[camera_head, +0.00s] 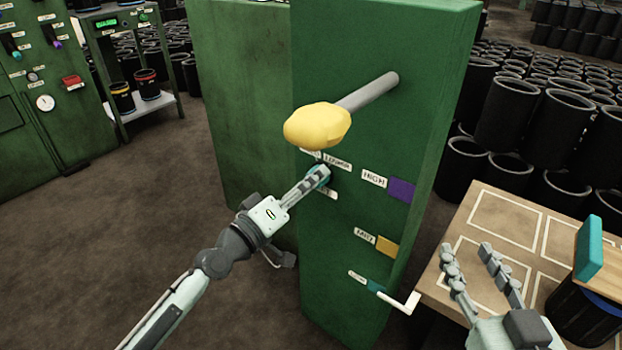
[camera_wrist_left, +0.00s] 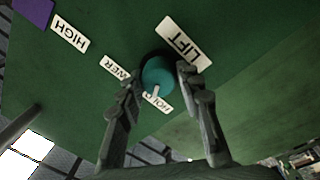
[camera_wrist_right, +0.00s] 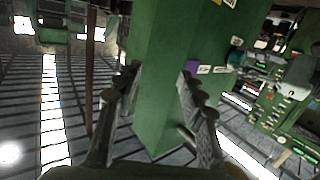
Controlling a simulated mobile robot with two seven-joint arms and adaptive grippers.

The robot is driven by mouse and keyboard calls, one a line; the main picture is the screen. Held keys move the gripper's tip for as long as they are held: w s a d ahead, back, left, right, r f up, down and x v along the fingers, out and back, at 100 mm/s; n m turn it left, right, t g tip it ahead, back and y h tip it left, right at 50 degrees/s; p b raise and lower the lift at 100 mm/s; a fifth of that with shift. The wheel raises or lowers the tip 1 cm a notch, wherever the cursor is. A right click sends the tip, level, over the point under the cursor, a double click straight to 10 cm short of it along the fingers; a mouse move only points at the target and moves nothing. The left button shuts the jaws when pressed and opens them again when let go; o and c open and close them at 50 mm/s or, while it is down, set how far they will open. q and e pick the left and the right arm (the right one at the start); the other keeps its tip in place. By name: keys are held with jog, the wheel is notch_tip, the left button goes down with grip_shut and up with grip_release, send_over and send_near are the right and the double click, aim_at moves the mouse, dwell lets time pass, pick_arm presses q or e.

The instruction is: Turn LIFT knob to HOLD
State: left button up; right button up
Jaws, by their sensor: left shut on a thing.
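The LIFT knob (camera_wrist_left: 157,76) is a round teal knob on the green machine panel, below the yellow handle in the head view, where it shows in part (camera_head: 320,173). My left gripper (camera_head: 316,179) is shut on it, one finger on each side. In the left wrist view, the knob's white mark points toward the HOLD label (camera_wrist_left: 160,103), partly hidden by the knob and a finger. The LIFT label (camera_wrist_left: 184,42) and a partly covered label ending in "WER" (camera_wrist_left: 115,68) sit around it. My right gripper (camera_head: 468,256) is open and empty above the wooden table.
A yellow handle (camera_head: 317,126) on a grey rod (camera_head: 368,92) juts out above my left gripper. A purple block (camera_head: 402,190), a yellow block (camera_head: 387,246) and a white lever (camera_head: 400,302) are on the panel. The table (camera_head: 467,222) carries a black sleeve (camera_head: 580,315) and teal block (camera_head: 589,246).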

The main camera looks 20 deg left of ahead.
pick_arm(q)
jog(key=shift+n, duration=0.4)
pick_arm(e)
jog(key=shift+d+f+g, duration=0.2)
jog(key=shift+f+g, duration=0.1)
jog(key=shift+f, duration=0.1)
pick_arm(q)
jog(key=o, duration=1.2)
jog(key=shift+c, duration=0.2)
jog(key=r+v, duration=0.1)
jog(key=v, duration=1.1)
jog(key=shift+f, duration=0.4)
jog(key=shift+s, duration=0.15)
pick_arm(e)
jog(key=shift+s+f, duration=0.1)
